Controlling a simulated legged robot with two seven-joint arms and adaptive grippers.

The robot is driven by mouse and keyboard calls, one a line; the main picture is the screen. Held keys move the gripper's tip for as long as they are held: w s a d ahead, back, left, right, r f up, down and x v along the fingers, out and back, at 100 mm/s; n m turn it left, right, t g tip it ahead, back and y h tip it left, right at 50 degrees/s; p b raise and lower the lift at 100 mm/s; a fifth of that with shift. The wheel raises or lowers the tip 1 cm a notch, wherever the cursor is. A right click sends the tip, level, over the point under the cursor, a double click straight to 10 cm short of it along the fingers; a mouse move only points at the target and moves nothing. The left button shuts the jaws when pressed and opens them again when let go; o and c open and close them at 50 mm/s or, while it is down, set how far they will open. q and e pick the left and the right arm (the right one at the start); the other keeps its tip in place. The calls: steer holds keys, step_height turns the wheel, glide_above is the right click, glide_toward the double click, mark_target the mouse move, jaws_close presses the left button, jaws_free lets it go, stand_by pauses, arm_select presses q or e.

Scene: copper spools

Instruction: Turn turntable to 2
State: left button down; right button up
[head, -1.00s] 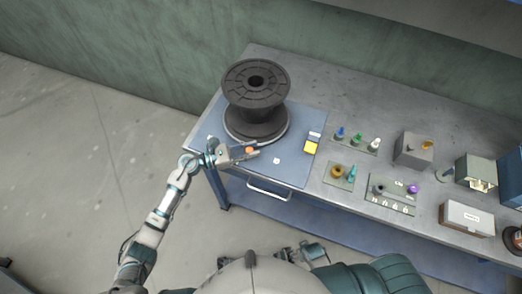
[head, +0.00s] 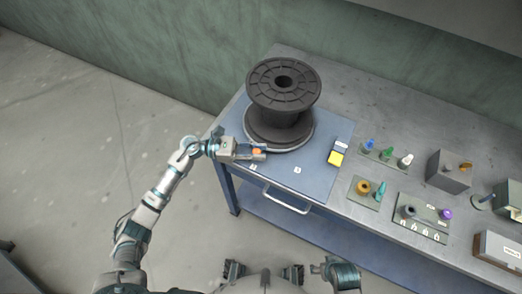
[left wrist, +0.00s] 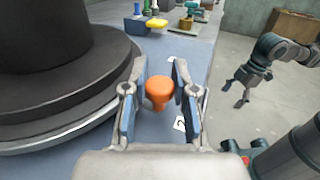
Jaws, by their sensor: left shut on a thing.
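A black spool (head: 283,88) stands on a round dark turntable (head: 308,132) with a pale rim, on a blue mat. The turntable also fills the left of the left wrist view (left wrist: 75,95). My left gripper (head: 260,153) is at the turntable's near left edge, shut on an orange knob (left wrist: 159,90) that shows between its fingers. A label (head: 297,170) lies farther right on the mat. My right gripper (left wrist: 238,93) hangs away from the table with its fingers apart.
A yellow block (head: 335,158) lies on the blue mat (head: 318,183) right of the turntable. Several coloured pegs (head: 386,152), a grey box (head: 448,171) and a white box (head: 497,250) stand on the bench to the right. A drawer handle (head: 287,204) juts from the front.

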arm_select(q)
steer(key=c, duration=0.9)
jaws_free()
steer(key=shift+s, duration=0.1)
steer(key=shift+a, duration=0.15)
steer(key=shift+a, duration=0.35)
steer(key=a, duration=1.1)
steer(key=shift+a, duration=0.15)
